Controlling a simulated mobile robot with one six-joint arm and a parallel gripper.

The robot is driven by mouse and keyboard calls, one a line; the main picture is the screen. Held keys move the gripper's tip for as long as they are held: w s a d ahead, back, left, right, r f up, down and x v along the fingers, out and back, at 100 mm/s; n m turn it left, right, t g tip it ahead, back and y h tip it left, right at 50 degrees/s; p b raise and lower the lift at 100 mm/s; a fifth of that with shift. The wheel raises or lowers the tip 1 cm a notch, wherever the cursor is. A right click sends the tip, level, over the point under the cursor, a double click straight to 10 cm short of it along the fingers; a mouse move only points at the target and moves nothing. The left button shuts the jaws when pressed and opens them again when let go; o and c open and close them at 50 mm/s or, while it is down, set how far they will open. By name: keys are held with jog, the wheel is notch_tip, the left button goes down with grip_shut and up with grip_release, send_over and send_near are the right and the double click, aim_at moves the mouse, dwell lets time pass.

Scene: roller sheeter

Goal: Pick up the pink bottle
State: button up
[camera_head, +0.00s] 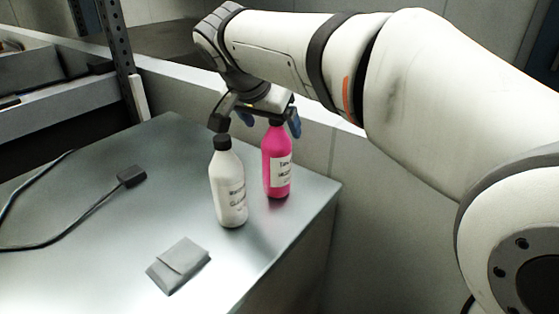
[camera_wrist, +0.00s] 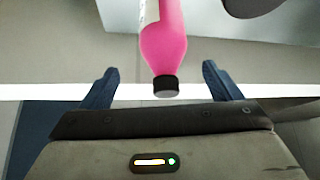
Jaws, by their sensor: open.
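The pink bottle (camera_head: 277,172) stands upright on the metal table near its right edge, with a white label on its front. My gripper (camera_head: 262,122) is open at the top of the pink bottle, with one finger on each side. In the wrist view the pink bottle (camera_wrist: 164,45) points its black cap (camera_wrist: 166,86) towards my gripper (camera_wrist: 160,82). The cap lies between the two blue fingertips, with a gap on both sides.
A white bottle (camera_head: 228,186) with a black cap stands close to the left of the pink one. A grey folded object (camera_head: 179,265) lies at the table's front, and a black cable with a plug (camera_head: 131,176) lies at the left. A wall (camera_head: 318,150) is behind the table (camera_head: 110,225).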

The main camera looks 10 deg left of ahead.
aim_at(272, 139)
jog(key=f, duration=0.1)
jog(key=w+f, duration=0.1)
jog(key=f, duration=0.1)
jog(key=w+f+b, duration=0.1)
jog(key=f, duration=0.1)
jog(key=shift+f, duration=0.2)
jog(key=shift+w+f, duration=0.25)
jog(key=shift+f, duration=0.15)
jog(key=shift+r, duration=0.1)
grip_shut()
dwell(0.3)
